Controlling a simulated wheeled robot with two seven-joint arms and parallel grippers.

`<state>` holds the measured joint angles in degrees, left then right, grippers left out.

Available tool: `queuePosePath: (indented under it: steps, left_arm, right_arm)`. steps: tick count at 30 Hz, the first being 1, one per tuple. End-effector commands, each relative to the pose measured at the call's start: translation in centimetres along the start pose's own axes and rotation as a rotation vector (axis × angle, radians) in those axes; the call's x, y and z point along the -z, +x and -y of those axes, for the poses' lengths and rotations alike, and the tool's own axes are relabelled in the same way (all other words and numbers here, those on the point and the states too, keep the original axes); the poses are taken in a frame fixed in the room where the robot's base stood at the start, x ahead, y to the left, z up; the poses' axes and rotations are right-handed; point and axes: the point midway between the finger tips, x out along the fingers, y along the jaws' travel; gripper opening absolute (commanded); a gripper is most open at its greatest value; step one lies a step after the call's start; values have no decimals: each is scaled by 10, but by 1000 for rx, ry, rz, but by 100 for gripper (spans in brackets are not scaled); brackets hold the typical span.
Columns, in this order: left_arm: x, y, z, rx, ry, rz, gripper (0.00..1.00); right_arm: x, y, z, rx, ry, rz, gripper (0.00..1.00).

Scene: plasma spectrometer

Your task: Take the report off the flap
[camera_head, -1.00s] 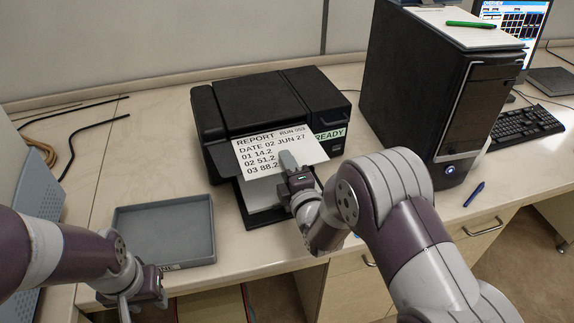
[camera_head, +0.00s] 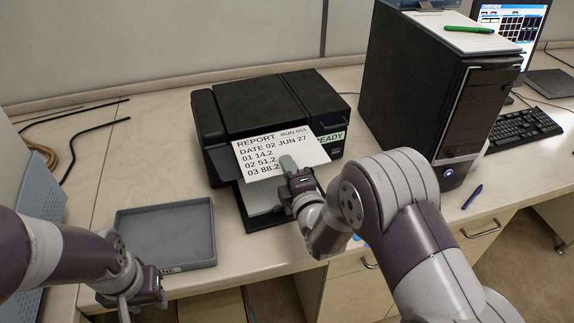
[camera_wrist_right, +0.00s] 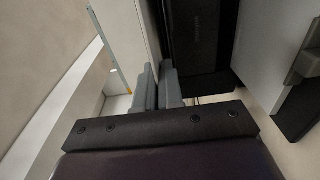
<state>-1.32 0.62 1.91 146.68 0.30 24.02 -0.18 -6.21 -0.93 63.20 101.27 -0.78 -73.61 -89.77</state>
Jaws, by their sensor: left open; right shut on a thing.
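The report (camera_head: 262,153) is a white printed sheet with black text. It sticks out of the front of the black printer (camera_head: 265,105), above the lowered dark flap (camera_head: 260,221). My right gripper (camera_head: 289,165) is shut on the front edge of the report, over the flap. In the right wrist view its two grey fingers (camera_wrist_right: 158,86) are close together; the sheet between them is hard to make out. My left gripper (camera_head: 128,306) is open and empty at the table's front edge, below the grey tray.
An empty grey tray (camera_head: 205,215) lies left of the flap. A black computer tower (camera_head: 425,90) stands right of the printer, with papers and a green pen (camera_head: 468,29) on top. A blue pen (camera_head: 472,196) lies in front of it. Dark cables (camera_head: 90,125) lie at the left.

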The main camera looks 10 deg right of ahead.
Motion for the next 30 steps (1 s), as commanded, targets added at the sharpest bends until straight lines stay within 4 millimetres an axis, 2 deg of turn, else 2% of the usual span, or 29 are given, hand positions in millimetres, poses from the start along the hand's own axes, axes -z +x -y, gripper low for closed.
queuePosePath:
  steps: [6, 11, 30]
  left_arm:
    - [2, -13, 0, 0, 0, 0, 43]
    - [2, -15, 0, 0, 0, 0, 43]
    - [6, -47, 0, 0, 0, 0, 43]
  right_arm:
    - [0, -8, -15, 0, 0, 0, 0]
    - [0, -13, -17, 1, 0, 0, 0]
    - [0, -78, -42, 2, 0, 0, 0]
